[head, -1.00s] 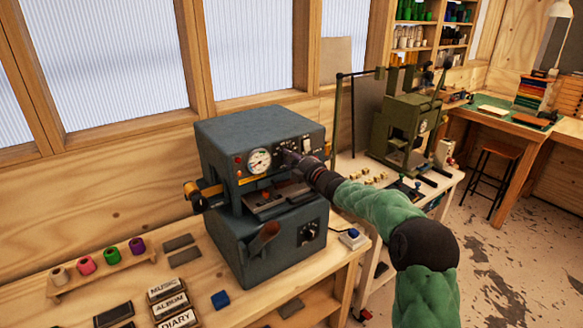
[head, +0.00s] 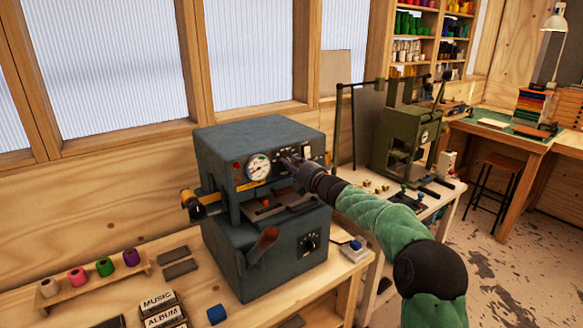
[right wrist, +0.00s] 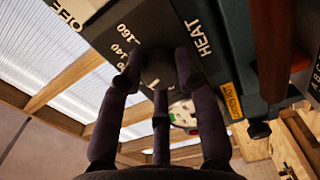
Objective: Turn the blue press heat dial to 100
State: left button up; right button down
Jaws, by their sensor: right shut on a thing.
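The blue press (head: 262,200) stands on the wooden bench in the head view. A pressure gauge (head: 259,167) is on its upper front, with a panel to the right of it. My right gripper (head: 290,164) reaches that panel from the right, hiding the dial in the head view. In the right wrist view its dark fingers are shut around the black heat dial (right wrist: 158,72), beside the word HEAT and the numbers 140 and 160. The fingers hide the rest of the scale, so the setting cannot be read. My left gripper is out of view.
Another dial (head: 309,243) is on the press's lower front, with a lever (head: 264,245) left of it. A rack of coloured foil rolls (head: 92,278) and a blue block (head: 216,314) are on the bench. A green press (head: 405,145) stands behind at the right.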

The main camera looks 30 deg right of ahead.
jog(key=shift+d+f, duration=0.1)
jog(key=shift+f, duration=0.05)
jog(key=c, duration=0.9)
grip_release()
jog(key=shift+d, duration=0.1)
jog(key=shift+s, duration=0.25)
jog(key=s, duration=1.1)
jog(key=shift+s+d, duration=0.25)
jog(key=shift+d, duration=0.15)
